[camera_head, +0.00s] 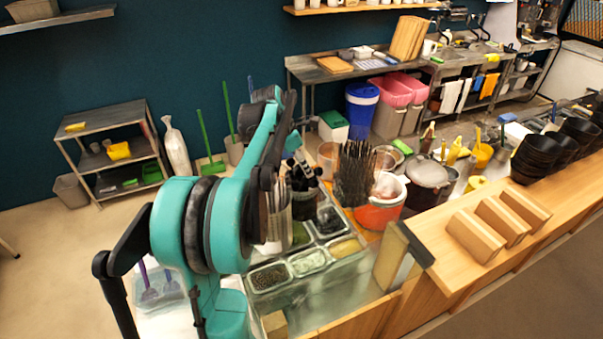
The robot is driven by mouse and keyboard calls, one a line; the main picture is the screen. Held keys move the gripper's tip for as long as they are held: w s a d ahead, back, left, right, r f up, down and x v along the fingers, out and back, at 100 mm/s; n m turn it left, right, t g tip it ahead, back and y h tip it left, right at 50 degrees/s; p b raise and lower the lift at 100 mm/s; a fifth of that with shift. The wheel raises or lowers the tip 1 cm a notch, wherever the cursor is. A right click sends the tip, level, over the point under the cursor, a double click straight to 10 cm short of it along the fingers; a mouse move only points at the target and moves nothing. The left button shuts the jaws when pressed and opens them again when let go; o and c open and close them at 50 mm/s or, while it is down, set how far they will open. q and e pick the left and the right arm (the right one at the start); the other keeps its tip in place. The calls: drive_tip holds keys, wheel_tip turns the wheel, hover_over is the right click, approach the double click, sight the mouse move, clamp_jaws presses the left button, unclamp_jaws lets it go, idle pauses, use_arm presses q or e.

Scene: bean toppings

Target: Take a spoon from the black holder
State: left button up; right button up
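My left arm, teal and black, rises in the foreground and bends down over the counter. My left gripper (303,172) is small and dark, above a black holder (304,205) behind the topping trays. Its fingers blend into the dark holder, so I cannot tell whether they are open or touch anything. No spoon can be made out clearly there. A pale upright container with thin utensils (278,212) stands just left of the holder, partly hidden by my arm. My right gripper is not in view.
Topping trays (308,262) sit in front of the holder. A dense bunch of dark sticks (355,172) stands to its right, beside an orange-and-white pot (381,205). Black bowls (536,157) and wooden blocks (474,236) are on the right counter. Purple utensils (149,284) lie at left.

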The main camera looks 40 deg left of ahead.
sight(300, 180)
use_arm(q)
drive_tip(key=shift+x, duration=1.9)
drive_tip(key=shift+s, duration=0.15)
drive_tip(key=c, duration=0.8)
